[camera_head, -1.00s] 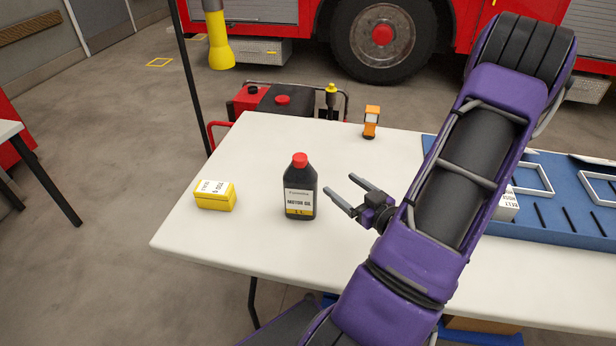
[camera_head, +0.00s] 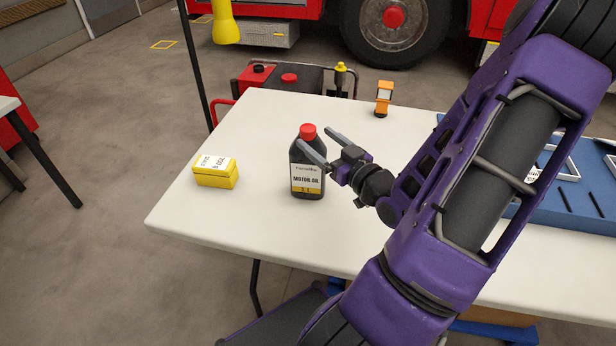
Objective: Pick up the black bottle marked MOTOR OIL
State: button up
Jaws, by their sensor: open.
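The black bottle marked MOTOR OIL (camera_head: 306,178) stands upright on the white table (camera_head: 260,231). It has a red cap and a white and yellow label. My gripper (camera_head: 325,144) is open at the bottle's upper right, pointing left. One finger crosses in front of the bottle's upper body, and the other shows on the far right side of it. I cannot tell whether the fingers touch the bottle.
A yellow box (camera_head: 214,175) sits left of the bottle. An orange device (camera_head: 383,99) stands at the table's back edge. A blue tray (camera_head: 521,216) with frames and small parts lies on the right, partly behind my arm. The table's front left is clear.

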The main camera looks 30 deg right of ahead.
jog(key=w, duration=0.8)
jog(key=shift+f, duration=0.25)
grip_shut()
dwell(1.0)
jog(key=shift+r, duration=0.1)
